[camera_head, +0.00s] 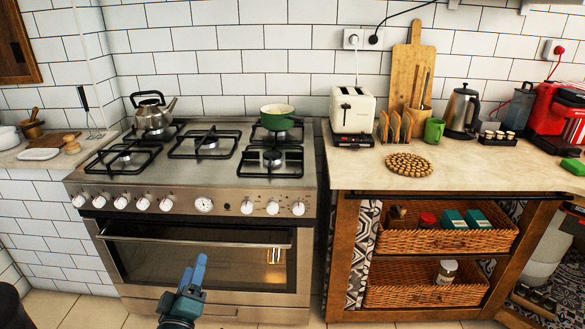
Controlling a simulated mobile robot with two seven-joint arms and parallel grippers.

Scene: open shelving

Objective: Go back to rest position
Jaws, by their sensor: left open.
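My left gripper (194,270) shows at the bottom, left of centre, in the head view. Its blue-grey fingers point up and are open, with nothing seen between them. In the picture it overlaps the lower part of the oven (150,262); how far it is from the oven door is hard to tell. My right gripper is out of the frame.
A steel kettle (152,115) and a green pot (277,118) stand on the stove (175,165). On the right, a worktop (460,160) holds a white toaster (352,107) and a red coffee machine (553,112). Wicker baskets (440,243) sit on shelves below.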

